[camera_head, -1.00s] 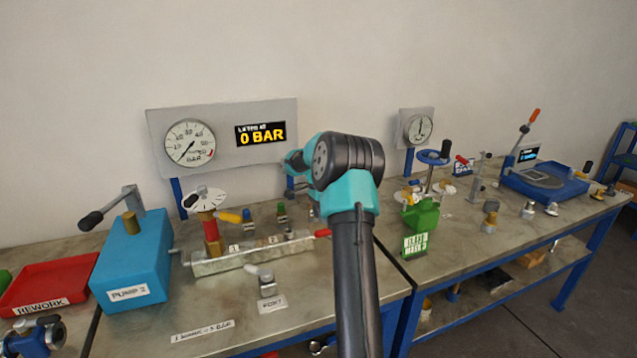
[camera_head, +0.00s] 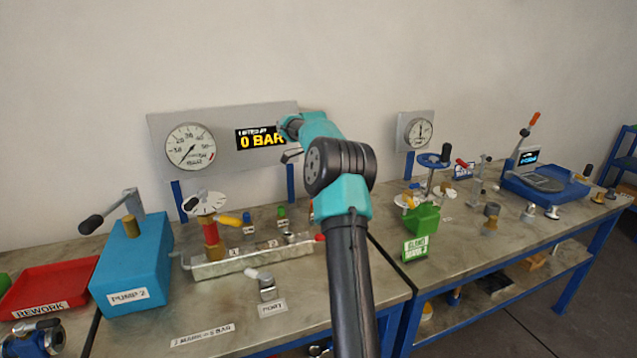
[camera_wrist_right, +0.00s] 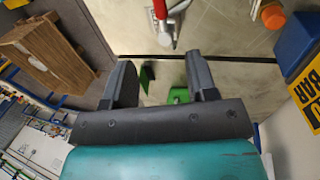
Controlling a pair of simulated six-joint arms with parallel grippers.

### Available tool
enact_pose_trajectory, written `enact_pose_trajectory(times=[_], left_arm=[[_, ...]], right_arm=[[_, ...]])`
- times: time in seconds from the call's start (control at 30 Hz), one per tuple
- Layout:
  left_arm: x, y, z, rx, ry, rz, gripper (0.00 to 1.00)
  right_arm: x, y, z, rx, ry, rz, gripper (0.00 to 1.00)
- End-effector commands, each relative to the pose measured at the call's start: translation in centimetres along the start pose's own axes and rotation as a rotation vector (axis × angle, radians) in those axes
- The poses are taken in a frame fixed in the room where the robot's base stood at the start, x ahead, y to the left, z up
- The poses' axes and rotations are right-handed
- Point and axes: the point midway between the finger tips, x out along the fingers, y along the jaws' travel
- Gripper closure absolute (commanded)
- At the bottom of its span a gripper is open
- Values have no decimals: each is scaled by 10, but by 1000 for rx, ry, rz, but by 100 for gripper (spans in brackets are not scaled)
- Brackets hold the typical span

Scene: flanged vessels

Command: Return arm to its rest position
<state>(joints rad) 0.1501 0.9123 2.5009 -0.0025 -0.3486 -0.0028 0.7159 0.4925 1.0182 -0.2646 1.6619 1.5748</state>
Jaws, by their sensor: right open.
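My right arm rises from the bottom of the head view, with its black and teal wrist in front of the gauge panel (camera_head: 222,120). My right gripper (camera_head: 290,156) is at the end of that wrist, above the bench and beside the 0 BAR display, partly hidden by the wrist. In the right wrist view my right gripper (camera_wrist_right: 160,85) has its two dark fingers spread apart, with nothing between them but the distant bench and small green items. My left gripper is not in view.
Below stand the valve manifold (camera_head: 250,257), a blue Pump 2 box (camera_head: 132,262), a red rework tray (camera_head: 48,288) and a port fitting (camera_head: 267,290). On the right bench are a green container (camera_head: 422,220) and a blue device (camera_head: 545,187). The air above the benches is free.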

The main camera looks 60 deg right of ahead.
Motion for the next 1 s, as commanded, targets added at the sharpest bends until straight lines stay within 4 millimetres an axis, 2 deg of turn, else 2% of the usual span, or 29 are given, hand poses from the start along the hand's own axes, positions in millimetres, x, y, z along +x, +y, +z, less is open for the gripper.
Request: enact_pose_trajectory(times=[0.37, 0.53, 0.67, 1.0], left_arm=[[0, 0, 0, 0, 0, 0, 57], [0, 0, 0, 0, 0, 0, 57], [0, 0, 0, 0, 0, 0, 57], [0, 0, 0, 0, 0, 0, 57]], right_arm=[[1, 0, 0, 0, 0, 0, 48], [10, 0, 0, 0, 0, 2, 48], [23, 0, -1, 0, 0, 3, 48], [75, 0, 0, -1, 0, 4, 48]])
